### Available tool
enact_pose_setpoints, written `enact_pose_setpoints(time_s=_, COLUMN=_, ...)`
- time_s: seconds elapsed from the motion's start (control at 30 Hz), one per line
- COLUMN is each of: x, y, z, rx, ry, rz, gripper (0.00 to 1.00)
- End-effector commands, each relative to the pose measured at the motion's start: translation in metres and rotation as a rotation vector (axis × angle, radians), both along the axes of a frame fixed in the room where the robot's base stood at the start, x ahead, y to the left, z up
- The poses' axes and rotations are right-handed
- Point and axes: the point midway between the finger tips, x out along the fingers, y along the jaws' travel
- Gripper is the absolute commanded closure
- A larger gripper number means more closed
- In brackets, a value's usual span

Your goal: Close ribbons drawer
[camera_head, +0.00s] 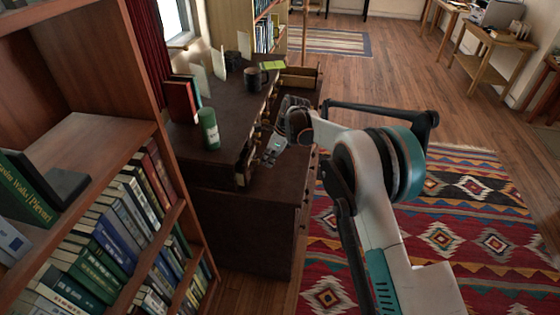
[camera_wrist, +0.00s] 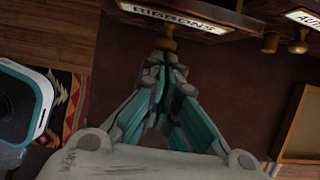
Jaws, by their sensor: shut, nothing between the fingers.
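The ribbons drawer shows at the top of the wrist view by its white label (camera_wrist: 175,17) reading RIBBONS, with a round brass-coloured knob (camera_wrist: 167,43) beside it. My gripper (camera_wrist: 165,62) is shut and empty, its fingertips close to that knob; I cannot tell whether they touch. In the head view my gripper (camera_head: 271,152) is at the front of the dark cabinet (camera_head: 240,192), by its row of small drawers. My arm partly hides these fronts. How far the ribbons drawer stands out is not clear.
A green cylinder (camera_head: 209,129), a dark mug (camera_head: 255,78) and red books (camera_head: 181,101) stand on the cabinet. Another drawer (camera_head: 301,77) is open at its far end. A bookcase (camera_head: 105,160) is at left. A patterned rug (camera_head: 440,237) covers the floor at right.

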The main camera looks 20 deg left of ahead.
Motion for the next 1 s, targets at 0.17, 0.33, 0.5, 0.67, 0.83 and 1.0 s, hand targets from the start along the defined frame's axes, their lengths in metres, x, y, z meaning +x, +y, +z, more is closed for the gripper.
enact_pose_setpoints(time_s=0.17, x=-0.005, y=0.022, z=0.0, rx=0.0, ry=0.0, rz=0.001, gripper=1.0)
enact_pose_setpoints(time_s=0.33, x=-0.008, y=0.033, z=0.0, rx=0.0, ry=-0.001, rz=0.001, gripper=1.0)
enact_pose_setpoints(time_s=0.5, x=-0.009, y=0.037, z=0.0, rx=0.001, ry=-0.001, rz=0.0, gripper=1.0)
enact_pose_setpoints(time_s=0.67, x=-0.009, y=0.037, z=0.0, rx=0.002, ry=-0.001, rz=0.001, gripper=1.0)
enact_pose_setpoints(time_s=0.83, x=-0.009, y=0.038, z=0.0, rx=0.003, ry=-0.001, rz=0.001, gripper=1.0)
enact_pose_setpoints(time_s=1.0, x=-0.004, y=0.028, z=0.0, rx=0.003, ry=0.0, rz=-0.001, gripper=1.0)
